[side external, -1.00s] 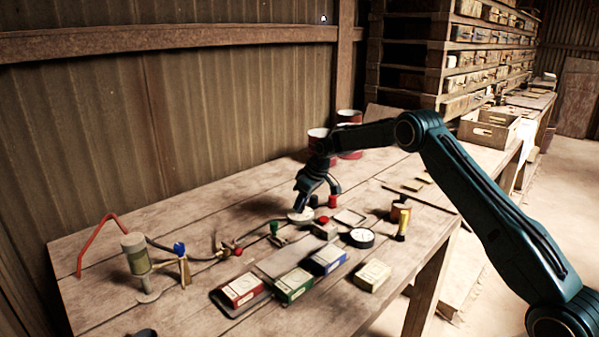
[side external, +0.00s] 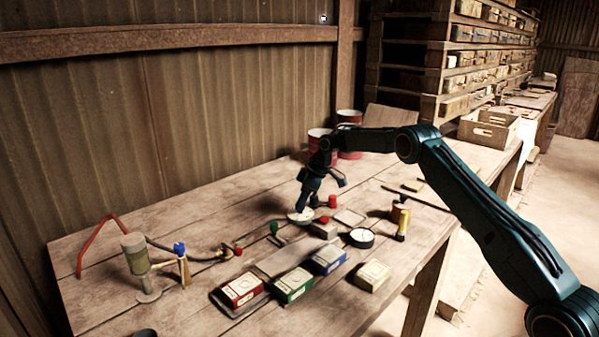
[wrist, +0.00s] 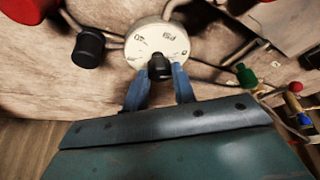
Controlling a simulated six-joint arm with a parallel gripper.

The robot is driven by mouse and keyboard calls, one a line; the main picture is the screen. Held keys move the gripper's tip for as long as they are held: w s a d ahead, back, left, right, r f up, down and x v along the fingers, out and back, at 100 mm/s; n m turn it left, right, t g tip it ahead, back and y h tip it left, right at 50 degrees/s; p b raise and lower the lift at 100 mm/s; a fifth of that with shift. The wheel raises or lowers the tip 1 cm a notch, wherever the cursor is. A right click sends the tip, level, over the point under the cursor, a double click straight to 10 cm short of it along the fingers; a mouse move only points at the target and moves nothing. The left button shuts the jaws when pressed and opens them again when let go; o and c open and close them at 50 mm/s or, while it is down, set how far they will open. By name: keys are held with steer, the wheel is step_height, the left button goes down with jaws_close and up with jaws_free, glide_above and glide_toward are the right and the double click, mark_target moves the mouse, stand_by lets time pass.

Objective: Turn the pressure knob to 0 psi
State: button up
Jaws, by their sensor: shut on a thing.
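The pressure knob is a small black knob (wrist: 160,67) at the lower middle of a round white dial (wrist: 141,42) in the wrist view. The dial carries PSI lettering and numbers; one reads like 50 at the left and one like 0 at the right. My gripper (wrist: 161,76) has its two blue fingers on either side of the knob, shut on it. In the side external view the white dial (side external: 294,219) lies flat on the bench under my gripper (side external: 302,209). The knob is hidden there. I cannot tell which mark the knob points to.
A second black knob (wrist: 88,46) and a red part (wrist: 27,8) sit left in the wrist view. A green knob (side external: 273,227), red knob (side external: 332,201), black-rimmed gauge (side external: 361,238) and several boxes (side external: 294,284) surround the dial.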

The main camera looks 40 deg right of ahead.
steer(key=shift+n+y, duration=0.3)
steer(key=shift+n, duration=0.3)
steer(key=shift+n+g, duration=0.3)
steer(key=o, duration=1)
steer(key=shift+r, duration=0.15)
steer(key=v, duration=0.7)
steer(key=shift+s+d+r, duration=0.1)
